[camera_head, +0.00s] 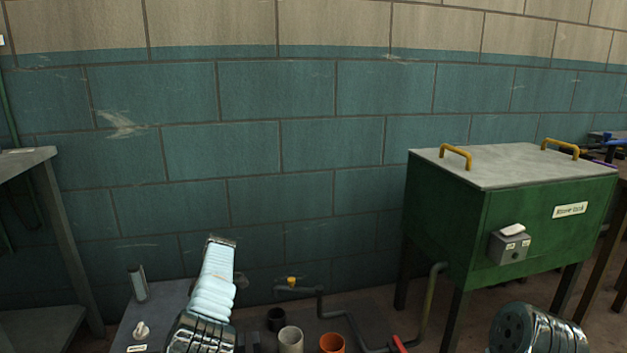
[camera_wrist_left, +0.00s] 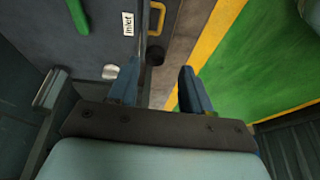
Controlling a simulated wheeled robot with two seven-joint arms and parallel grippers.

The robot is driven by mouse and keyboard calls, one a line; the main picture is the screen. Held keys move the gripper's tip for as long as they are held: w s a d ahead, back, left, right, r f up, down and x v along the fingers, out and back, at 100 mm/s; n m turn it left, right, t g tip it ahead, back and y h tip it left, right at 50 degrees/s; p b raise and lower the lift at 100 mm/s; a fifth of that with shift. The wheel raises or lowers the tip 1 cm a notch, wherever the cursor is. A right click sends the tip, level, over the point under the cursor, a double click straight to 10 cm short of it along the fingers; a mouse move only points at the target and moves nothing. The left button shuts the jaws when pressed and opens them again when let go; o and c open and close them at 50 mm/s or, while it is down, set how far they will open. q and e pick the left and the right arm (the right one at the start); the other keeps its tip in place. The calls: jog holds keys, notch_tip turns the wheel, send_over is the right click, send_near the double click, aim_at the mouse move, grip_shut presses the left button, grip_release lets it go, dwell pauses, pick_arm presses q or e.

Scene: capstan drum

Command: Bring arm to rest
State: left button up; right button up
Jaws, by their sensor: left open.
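My left gripper (camera_wrist_left: 158,88) shows in the left wrist view with its two blue fingers apart. No held object shows between them. Beyond the fingers are a grey surface (camera_wrist_left: 60,40) with a label reading "Inlet" (camera_wrist_left: 128,23), a yellow handle (camera_wrist_left: 157,18) and a small dark round part (camera_wrist_left: 155,56). In the head view a pale, ribbed arm link (camera_head: 212,292), which looks like mine, rises at the lower middle; its gripper cannot be made out there. My right gripper is in neither view.
A green tank (camera_head: 450,225) with a grey lid stands at the right on legs. A grey bench (camera_head: 25,165) is at the left. Pipes (camera_head: 320,300), a white cup-like part (camera_head: 290,340) and an orange one (camera_head: 332,343) stand low in the middle.

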pick_arm(q)
jog(key=s+a+f+m+h+p, duration=0.1)
jog(key=s+a+f+m, duration=0.15)
jog(key=f, duration=0.35)
jog(key=s+a+f+m+h, duration=0.1)
jog(key=s+f, duration=0.2)
jog(key=f, duration=0.3)
jog(key=s+d+f+m+h+p, duration=0.2)
jog(key=s+d+f+m, duration=0.25)
jog(key=s+f, duration=0.45)
jog(key=s+d+r+m+t+h+p, duration=0.1)
jog(key=s+d+m+h, duration=0.1)
jog(key=s+d+m, duration=0.3)
jog(key=s+d+r+m+h+p, duration=0.1)
jog(key=s+d+m, duration=0.4)
jog(key=s+d, duration=0.7)
jog(key=s+r+h, duration=0.1)
jog(key=s, duration=0.4)
jog(key=shift+d+m+t, duration=0.2)
jog(key=shift+m+t, duration=0.1)
jog(key=shift+t, duration=0.1)
jog(key=shift+a, duration=0.15)
